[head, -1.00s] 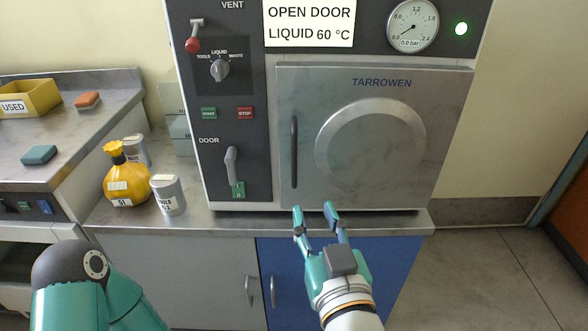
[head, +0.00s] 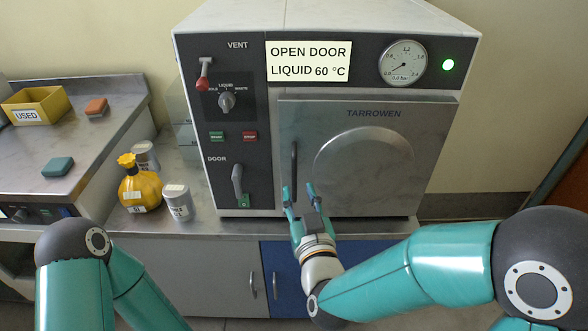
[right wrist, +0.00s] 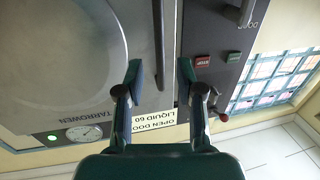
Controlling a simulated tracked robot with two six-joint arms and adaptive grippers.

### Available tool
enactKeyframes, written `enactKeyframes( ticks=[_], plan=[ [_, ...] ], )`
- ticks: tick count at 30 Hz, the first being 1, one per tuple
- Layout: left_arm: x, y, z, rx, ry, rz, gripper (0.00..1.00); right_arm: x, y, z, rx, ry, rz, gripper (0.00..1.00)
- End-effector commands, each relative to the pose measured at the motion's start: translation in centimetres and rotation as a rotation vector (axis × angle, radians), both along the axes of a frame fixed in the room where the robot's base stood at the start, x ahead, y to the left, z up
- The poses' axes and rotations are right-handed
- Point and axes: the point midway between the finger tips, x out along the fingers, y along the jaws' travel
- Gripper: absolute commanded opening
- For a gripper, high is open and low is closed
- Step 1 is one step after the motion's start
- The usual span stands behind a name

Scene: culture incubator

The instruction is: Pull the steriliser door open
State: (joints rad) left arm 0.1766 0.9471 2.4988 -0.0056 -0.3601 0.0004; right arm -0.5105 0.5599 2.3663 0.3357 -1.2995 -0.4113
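The steriliser door (head: 365,165) is a grey metal panel with a round ring and the name TARROWEN. It looks closed or nearly so. Its dark upright handle (head: 294,158) is near its left edge. My right gripper (head: 298,189) is open at the handle's lower end, fingertips on either side of it in the head view. In the right wrist view the handle (right wrist: 159,40) runs between the two spread fingers (right wrist: 162,70). I cannot tell whether they touch it. The DOOR lever (head: 237,180) points down at a green mark. My left gripper is out of view.
The sign (head: 308,61) reads OPEN DOOR, LIQUID 60 °C. The gauge (head: 403,63) reads about zero and a green lamp (head: 448,65) is lit. A yellow flask (head: 140,188) and grey tins (head: 178,203) stand left of the steriliser. Floor shows at its right.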

Motion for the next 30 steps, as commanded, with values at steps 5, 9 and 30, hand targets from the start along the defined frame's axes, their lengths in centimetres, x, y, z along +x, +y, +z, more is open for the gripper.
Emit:
enactKeyframes(
  ticks=[5,9,30],
  plan=[
    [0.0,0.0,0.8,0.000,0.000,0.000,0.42,3.3,0.6,0.1,0.000,0.000,-0.002,0.37],
    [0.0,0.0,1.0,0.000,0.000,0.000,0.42,4.8,0.9,0.1,0.000,0.000,-0.001,0.37],
    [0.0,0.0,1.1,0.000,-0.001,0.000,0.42,5.6,1.0,0.0,0.000,0.000,-0.001,0.00]
  ],
)
